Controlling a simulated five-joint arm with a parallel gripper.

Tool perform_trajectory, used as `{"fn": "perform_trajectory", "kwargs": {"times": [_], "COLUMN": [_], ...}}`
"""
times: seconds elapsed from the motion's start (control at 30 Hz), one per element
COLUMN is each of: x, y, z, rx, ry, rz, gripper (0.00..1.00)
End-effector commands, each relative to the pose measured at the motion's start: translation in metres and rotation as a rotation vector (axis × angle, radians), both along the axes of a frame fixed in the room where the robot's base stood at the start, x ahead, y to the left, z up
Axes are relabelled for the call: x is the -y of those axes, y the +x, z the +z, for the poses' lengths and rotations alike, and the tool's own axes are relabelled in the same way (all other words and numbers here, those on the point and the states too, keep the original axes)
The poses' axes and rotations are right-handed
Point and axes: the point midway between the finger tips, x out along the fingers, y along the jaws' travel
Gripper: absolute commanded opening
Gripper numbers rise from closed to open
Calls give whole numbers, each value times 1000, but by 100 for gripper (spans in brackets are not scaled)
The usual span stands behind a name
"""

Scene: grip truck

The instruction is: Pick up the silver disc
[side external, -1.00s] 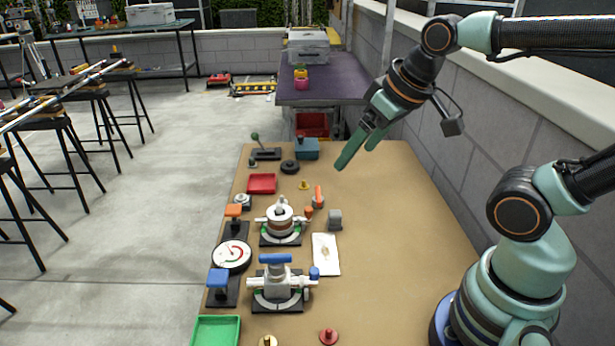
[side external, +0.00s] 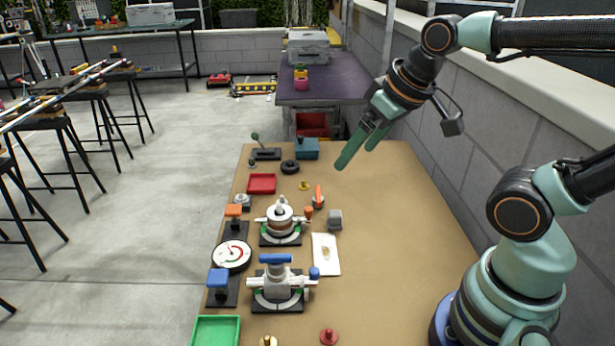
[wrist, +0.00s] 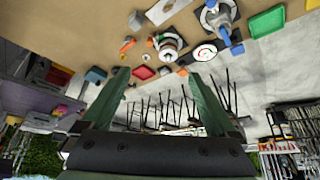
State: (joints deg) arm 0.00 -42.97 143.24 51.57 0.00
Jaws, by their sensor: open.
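A small silvery round piece (side external: 242,201) sits at the left edge of the brown table, just below the red tray in the side view. It looks like the silver disc, but it is too small to be sure. It also seems to show as a small pale spot beside the red tray in the wrist view (wrist: 164,71). My gripper (side external: 356,157) is open and empty, raised over the far right part of the table, well apart from the disc. In the wrist view its two green fingers (wrist: 158,75) are spread wide with nothing between them.
The red tray (side external: 262,184), dial gauge (side external: 232,255), two valve-like fixtures (side external: 280,222) (side external: 277,288), grey block (side external: 335,220) and green tray (side external: 216,331) crowd the table's left and middle. Its right side (side external: 410,240) is clear. A wall (side external: 520,140) runs along the right.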

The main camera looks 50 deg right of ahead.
Motion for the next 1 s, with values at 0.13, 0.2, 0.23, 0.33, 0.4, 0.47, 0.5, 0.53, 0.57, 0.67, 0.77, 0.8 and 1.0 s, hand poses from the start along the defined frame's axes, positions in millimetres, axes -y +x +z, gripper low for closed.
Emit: {"fn": "perform_trajectory", "kwargs": {"times": [0.13,0.2,0.23,0.33,0.4,0.47,0.5,0.53,0.57,0.67,0.77,0.8,1.0], "x": [0,0,0,0,-1,-2,-3,-4,-5,-8,-12,-14,-24], "y": [0,0,0,2,6,12,18,23,29,49,71,80,124], "z": [0,0,0,1,2,5,6,8,9,10,8,6,-14], "rx": [0,0,0,-4,-17,-37,-53,-66,-81,-134,-182,-202,-292], "ry": [0,0,0,-5,-18,-38,-55,-70,-85,-137,-183,-200,-269], "rz": [0,0,0,10,37,81,120,153,190,325,462,519,804], "gripper": [100,100,100,100,100,100,100,100,100,100,100,100,100]}}
